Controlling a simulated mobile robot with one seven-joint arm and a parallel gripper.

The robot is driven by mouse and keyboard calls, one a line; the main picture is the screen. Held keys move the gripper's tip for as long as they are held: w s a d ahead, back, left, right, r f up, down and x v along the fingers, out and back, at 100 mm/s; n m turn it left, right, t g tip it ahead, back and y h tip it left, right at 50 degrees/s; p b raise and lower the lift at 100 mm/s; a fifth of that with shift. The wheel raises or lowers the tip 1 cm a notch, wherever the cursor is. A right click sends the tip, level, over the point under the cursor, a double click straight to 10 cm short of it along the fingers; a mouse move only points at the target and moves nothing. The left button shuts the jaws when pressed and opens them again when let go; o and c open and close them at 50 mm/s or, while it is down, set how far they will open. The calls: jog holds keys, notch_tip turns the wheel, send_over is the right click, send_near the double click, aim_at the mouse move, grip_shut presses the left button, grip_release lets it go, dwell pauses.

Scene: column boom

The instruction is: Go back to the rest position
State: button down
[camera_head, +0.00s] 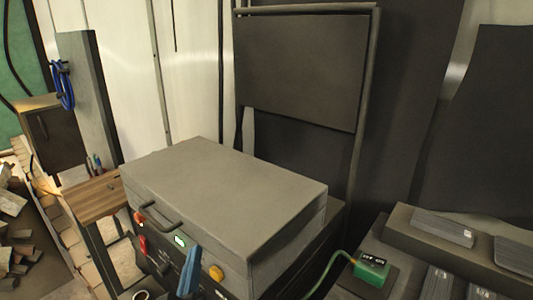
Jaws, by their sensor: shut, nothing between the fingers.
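I cannot make out my gripper anywhere in the head view. A grey box-shaped machine (225,190) with a closed lid and a dark front handle (160,217) stands in the middle. Its front has red controls (143,244), a green-lit switch (181,240) and a yellow knob (216,272). A blue upright piece (189,270) stands in front of it at the bottom; its lower end is cut off by the picture edge.
A green device (371,267) with a green cable sits right of the machine. Grey blocks (443,227) lie on dark surfaces at the right. A dark framed panel (300,70) rises behind. A small wooden table (96,197) with pens stands left; wood pieces lie beyond.

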jog(key=d+r+m+t+h+p, duration=0.1)
jog(key=d+r+m+t+p, duration=0.2)
jog(key=r, duration=1.2)
jog(key=s+d+r+m+t+p, duration=0.1)
jog(key=s+d+r+m+t, duration=0.1)
jog(key=r, duration=0.9)
jog(key=s+d+r+m+t+p, duration=0.2)
jog(key=s+d+r, duration=0.3)
jog(key=r, duration=0.6)
jog(key=s+d+r+m+t+p, duration=0.1)
jog(key=s+d+r, duration=0.2)
jog(key=r, duration=0.8)
jog(key=s, duration=0.2)
jog(key=shift+s+d+r+m+t+h+p, duration=0.2)
jog(key=shift+s+m+t+h+p, duration=0.1)
jog(key=shift+s+m+t+p, duration=0.1)
